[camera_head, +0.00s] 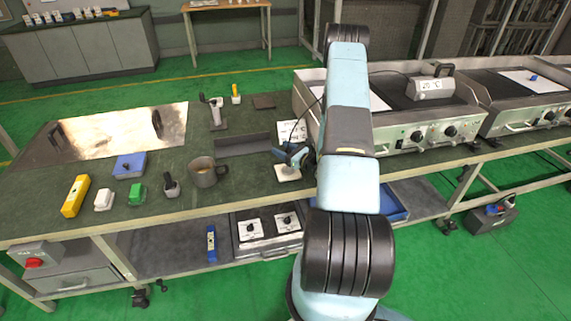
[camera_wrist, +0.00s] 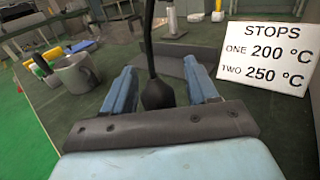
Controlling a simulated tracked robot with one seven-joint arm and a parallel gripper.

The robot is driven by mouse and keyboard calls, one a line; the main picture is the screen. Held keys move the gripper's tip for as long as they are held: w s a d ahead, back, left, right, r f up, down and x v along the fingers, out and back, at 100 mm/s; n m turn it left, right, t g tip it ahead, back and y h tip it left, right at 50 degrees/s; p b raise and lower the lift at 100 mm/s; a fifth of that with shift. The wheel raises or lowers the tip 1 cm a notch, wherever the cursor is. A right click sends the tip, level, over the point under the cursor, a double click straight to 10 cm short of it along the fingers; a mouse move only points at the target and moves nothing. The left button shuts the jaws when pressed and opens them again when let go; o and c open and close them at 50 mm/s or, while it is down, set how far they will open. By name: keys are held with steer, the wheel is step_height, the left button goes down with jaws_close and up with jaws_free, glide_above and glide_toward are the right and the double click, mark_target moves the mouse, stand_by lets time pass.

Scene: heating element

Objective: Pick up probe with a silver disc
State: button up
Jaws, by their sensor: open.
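In the wrist view a black, bulb-shaped handle (camera_wrist: 157,95) with a dark cable rising from it stands between the two blue fingers of my gripper (camera_wrist: 160,82). It looks like the probe; no silver disc shows, as its lower end is hidden behind the gripper's dark crosspiece. The fingers are apart, with a gap on each side of the handle. In the head view my gripper (camera_head: 291,153) is low over the bench, just above a small white block (camera_head: 288,173). The arm hides part of this area.
A grey mug (camera_head: 205,172) stands to the left. A temperature display (camera_head: 430,88) reading about 20 °C rests on the griddle at right, with a cable. The bench (camera_head: 150,207) has bare patches.

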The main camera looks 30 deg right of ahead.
jaws_close()
stand_by(0.5)
